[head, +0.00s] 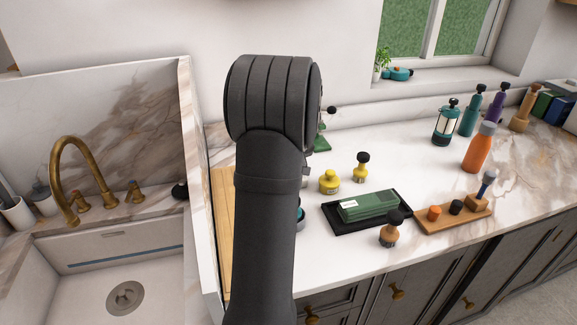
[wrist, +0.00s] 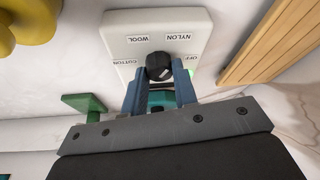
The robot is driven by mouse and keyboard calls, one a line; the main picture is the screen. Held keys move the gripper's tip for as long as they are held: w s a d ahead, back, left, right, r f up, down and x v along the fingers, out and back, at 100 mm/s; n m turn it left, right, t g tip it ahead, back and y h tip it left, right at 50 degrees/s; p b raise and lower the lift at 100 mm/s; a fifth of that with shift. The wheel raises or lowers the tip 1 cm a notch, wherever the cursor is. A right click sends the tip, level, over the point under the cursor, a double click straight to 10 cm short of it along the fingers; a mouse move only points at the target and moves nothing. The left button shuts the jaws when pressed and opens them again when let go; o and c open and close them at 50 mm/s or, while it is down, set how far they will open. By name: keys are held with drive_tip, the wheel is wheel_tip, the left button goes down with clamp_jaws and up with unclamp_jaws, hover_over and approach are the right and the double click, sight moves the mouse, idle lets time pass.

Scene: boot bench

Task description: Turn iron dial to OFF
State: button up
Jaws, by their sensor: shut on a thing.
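In the wrist view a white dial plate (wrist: 118,28) carries the upside-down labels COTTON, WOOL, NYLON and OFF. COTTON is at the left, WOOL and NYLON are at the top, and OFF is at the right. The round black iron dial (wrist: 158,63) sits in the plate's middle. My gripper (wrist: 159,74) has its two blue fingers on either side of the dial and is shut on it. I cannot tell for sure which label the dial points to. In the head view my arm hides the gripper and the dial.
In the wrist view a wooden board (wrist: 268,42) lies close at the right, a green object (wrist: 84,105) at the left and a yellow one (wrist: 38,22) at upper left. In the head view a black tray (head: 337,219) and an orange bottle (head: 478,149) stand right of my arm.

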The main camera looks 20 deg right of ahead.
drive_tip(key=shift+m, duration=0.3)
drive_tip(key=m, duration=0.1)
drive_tip(key=m+h, duration=0.1)
drive_tip(key=m, duration=0.1)
drive_tip(key=m+h, duration=0.1)
drive_tip(key=m, duration=0.1)
drive_tip(key=shift+a, duration=0.25)
drive_tip(key=m+h, duration=0.1)
drive_tip(key=m, duration=0.2)
drive_tip(key=m+g+h, duration=0.1)
drive_tip(key=m, duration=0.2)
drive_tip(key=shift+w, duration=0.1)
drive_tip(key=shift+m+h, duration=0.3)
drive_tip(key=o, duration=1)
drive_tip(key=v, duration=1.7)
drive_tip(key=shift+r, duration=0.25)
